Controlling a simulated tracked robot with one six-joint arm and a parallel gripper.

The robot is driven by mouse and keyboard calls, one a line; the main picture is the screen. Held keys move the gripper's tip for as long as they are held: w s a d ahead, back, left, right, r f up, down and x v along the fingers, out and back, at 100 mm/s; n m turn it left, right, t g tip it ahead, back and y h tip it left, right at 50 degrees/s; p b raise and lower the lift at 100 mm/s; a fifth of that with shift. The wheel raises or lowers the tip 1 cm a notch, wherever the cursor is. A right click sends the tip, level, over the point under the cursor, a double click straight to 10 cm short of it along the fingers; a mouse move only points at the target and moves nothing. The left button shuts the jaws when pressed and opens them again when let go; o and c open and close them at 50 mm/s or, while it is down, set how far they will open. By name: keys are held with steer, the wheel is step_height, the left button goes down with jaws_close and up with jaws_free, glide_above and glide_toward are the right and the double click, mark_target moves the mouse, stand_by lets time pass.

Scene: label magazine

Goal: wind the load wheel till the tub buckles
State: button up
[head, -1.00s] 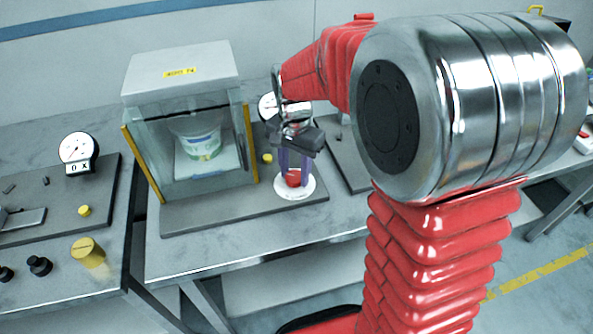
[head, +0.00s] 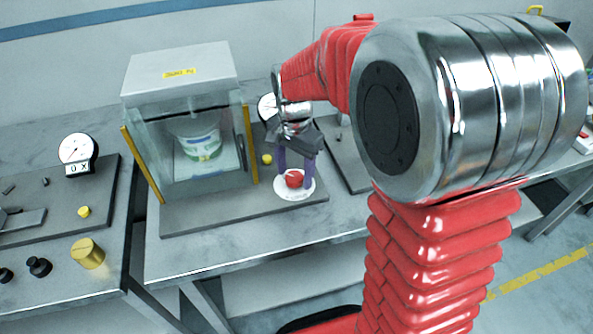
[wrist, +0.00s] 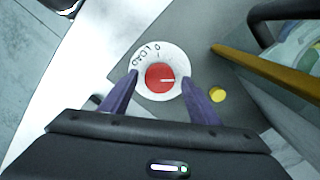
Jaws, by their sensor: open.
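The load wheel is a red knob (head: 294,179) on a white marked dial (head: 281,191), on the base plate right of the test cabinet. In the wrist view the red knob (wrist: 160,78) has a pale pointer line pointing right. The white tub (head: 200,143) with a green label stands upright inside the glass-fronted cabinet (head: 180,65), beneath a dark press plate. I see no clear buckle in it at this size. My gripper (head: 295,178) points down over the dial. Its purple fingers stand apart on both sides of the knob, as the wrist view (wrist: 160,95) also shows.
A yellow button (head: 267,159) sits on the plate between cabinet and dial. A yellow-edged cabinet door post (head: 251,145) is close to the left of my gripper. A round gauge (head: 267,107) stands behind my wrist. Another bench with a gauge (head: 76,148) is at left.

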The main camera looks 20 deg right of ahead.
mark_target(294, 174)
step_height(294, 174, up, 14)
steer(key=shift+f, duration=0.15)
stand_by(0.7)
stand_by(0.5)
steer(key=s+f+n+t, duration=0.2)
steer(key=s+n+t, duration=0.3)
steer(key=s+n, duration=0.5)
steer(key=s, duration=0.9)
steer(key=shift+d+n+t, duration=0.15)
steer(key=shift+n+t, duration=0.15)
stand_by(1.3)
